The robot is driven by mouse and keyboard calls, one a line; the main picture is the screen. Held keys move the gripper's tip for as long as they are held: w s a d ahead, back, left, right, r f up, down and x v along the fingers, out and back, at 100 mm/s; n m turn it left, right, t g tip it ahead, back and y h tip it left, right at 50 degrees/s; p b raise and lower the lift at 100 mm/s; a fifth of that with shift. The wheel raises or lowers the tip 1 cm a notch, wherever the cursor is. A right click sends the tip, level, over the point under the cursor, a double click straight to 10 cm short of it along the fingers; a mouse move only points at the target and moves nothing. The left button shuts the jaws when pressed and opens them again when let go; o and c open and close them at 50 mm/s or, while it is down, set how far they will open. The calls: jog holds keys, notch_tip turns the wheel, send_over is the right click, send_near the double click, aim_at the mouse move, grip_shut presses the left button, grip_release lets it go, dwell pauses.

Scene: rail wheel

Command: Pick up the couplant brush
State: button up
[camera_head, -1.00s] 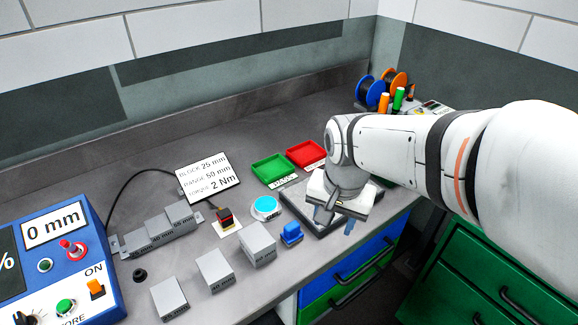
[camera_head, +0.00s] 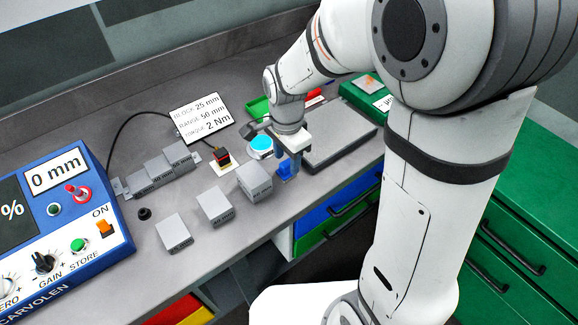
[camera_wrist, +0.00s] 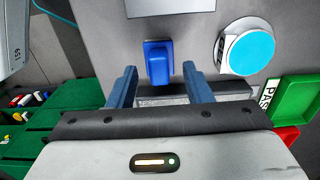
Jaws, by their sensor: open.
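A small upright blue object (camera_head: 285,170), which looks like the couplant brush, stands on the bench right of the grey blocks. It also shows in the wrist view (camera_wrist: 158,62), just ahead of my fingertips and roughly centred between them. My gripper (camera_head: 291,155) is open and empty above it, partly covering it in the head view. Its two blue fingers (camera_wrist: 160,80) are spread on either side in the wrist view. I see no contact with the blue object. Its lower part and any bristles cannot be made out.
A round pot with a cyan top (camera_head: 260,147) stands close behind the blue object. A grey block (camera_head: 254,180) is close on its left. A dark grey slab (camera_head: 340,140) lies to the right. The bench's front edge is near.

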notch_tip(320, 180, down, 2)
jog(key=shift+f, duration=0.1)
grip_shut()
dwell(0.5)
